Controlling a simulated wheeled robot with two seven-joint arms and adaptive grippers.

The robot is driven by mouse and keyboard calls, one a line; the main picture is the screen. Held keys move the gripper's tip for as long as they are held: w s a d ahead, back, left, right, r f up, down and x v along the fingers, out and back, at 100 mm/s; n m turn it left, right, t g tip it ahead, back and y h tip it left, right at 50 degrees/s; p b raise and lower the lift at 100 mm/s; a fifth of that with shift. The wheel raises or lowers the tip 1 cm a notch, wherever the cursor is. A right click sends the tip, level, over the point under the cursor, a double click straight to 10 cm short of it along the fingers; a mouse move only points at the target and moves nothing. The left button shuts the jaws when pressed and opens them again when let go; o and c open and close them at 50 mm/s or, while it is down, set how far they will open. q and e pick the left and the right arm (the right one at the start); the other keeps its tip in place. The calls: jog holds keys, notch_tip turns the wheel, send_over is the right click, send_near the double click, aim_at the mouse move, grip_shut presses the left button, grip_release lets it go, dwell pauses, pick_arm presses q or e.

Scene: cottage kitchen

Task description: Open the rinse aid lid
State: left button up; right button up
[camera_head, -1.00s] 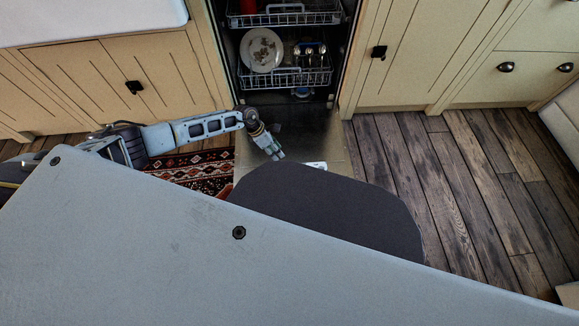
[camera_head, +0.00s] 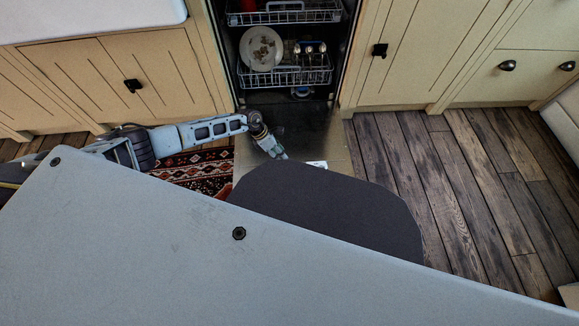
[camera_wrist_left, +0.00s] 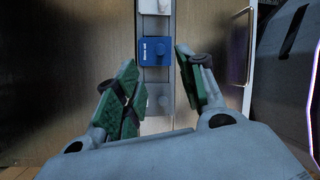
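The rinse aid lid (camera_wrist_left: 155,51) is a blue square with small white lettering, set in a pale dispenser strip (camera_wrist_left: 157,103) on the inner face of the lowered dishwasher door (camera_head: 290,127). In the wrist view it looks shut. My left gripper (camera_wrist_left: 153,72) is open, with its green-padded fingers apart on either side of the strip and nothing between them. The lid lies a little beyond the fingertips; I cannot tell if they touch anything. In the head view my left gripper (camera_head: 280,154) hangs over the door, and my own body hides most of the dispenser. My right gripper is not seen.
The dishwasher's lower rack (camera_head: 290,77) holds a patterned plate (camera_head: 261,48) and several pieces of cutlery. The upper rack (camera_head: 290,17) is above. A patterned rug (camera_head: 195,173) lies left of the door. Wooden floor (camera_head: 460,190) to the right is clear.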

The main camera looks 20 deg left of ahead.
aim_at(291, 167)
pick_arm(q)
jog(key=shift+b+x, duration=1.3)
jog(key=shift+x, duration=1.55)
jog(key=shift+b+x, duration=1.05)
jog(key=shift+x, duration=0.95)
jog(key=shift+d+f, duration=0.15)
jog(key=shift+f, duration=0.25)
jog(key=shift+d+f+b, duration=0.1)
jog(key=shift+f+b, duration=0.05)
jog(key=shift+b, duration=0.15)
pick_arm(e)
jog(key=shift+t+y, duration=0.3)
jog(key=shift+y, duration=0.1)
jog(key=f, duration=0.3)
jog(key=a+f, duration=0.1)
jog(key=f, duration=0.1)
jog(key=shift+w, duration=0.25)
pick_arm(q)
jog(key=shift+c, duration=0.4)
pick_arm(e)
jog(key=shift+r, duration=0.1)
pick_arm(q)
jog(key=c, duration=0.5)
grip_shut()
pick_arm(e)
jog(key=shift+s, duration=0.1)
